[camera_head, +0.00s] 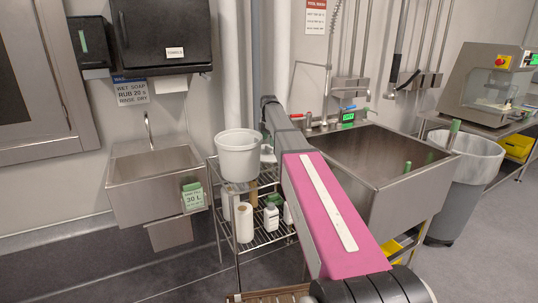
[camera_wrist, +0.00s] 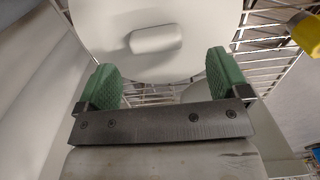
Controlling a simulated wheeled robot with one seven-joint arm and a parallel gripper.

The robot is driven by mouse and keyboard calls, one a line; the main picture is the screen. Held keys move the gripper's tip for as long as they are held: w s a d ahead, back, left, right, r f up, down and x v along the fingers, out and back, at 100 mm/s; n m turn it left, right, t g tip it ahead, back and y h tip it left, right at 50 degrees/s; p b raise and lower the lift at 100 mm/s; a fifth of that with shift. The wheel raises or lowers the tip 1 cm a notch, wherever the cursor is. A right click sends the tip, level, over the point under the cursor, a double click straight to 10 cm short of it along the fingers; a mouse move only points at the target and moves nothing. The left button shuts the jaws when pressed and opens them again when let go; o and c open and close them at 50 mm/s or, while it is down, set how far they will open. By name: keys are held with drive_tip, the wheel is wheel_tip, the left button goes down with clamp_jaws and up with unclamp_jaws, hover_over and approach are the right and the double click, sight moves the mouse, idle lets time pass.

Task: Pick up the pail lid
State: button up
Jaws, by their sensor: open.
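The pail lid (camera_wrist: 105,32) is a pale grey-white disc with a raised rounded handle (camera_wrist: 155,38) in the middle. In the wrist view it fills the top centre, just beyond my gripper (camera_wrist: 162,78). My gripper is open, its two green-padded fingers spread wide, with nothing held between them. The handle lies ahead of the gap between the fingers. In the head view my arm hides the gripper. A white piece (camera_head: 268,154) beside the pail may be part of the lid. The white pail (camera_head: 238,156) stands upright on the rack's top shelf.
The wire rack (camera_head: 262,177) stands between a small hand sink (camera_head: 155,172) and a large steel sink (camera_head: 372,165). Paper rolls (camera_head: 244,222) and bottles (camera_head: 271,217) stand on its lower shelf. A yellow object (camera_wrist: 305,32) is near the lid's right side in the wrist view.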

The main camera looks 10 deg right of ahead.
sight(269, 147)
drive_tip(key=f, duration=0.5)
drive_tip(key=shift+w+d, duration=0.1)
drive_tip(key=shift+w, duration=0.15)
drive_tip(key=c, duration=1)
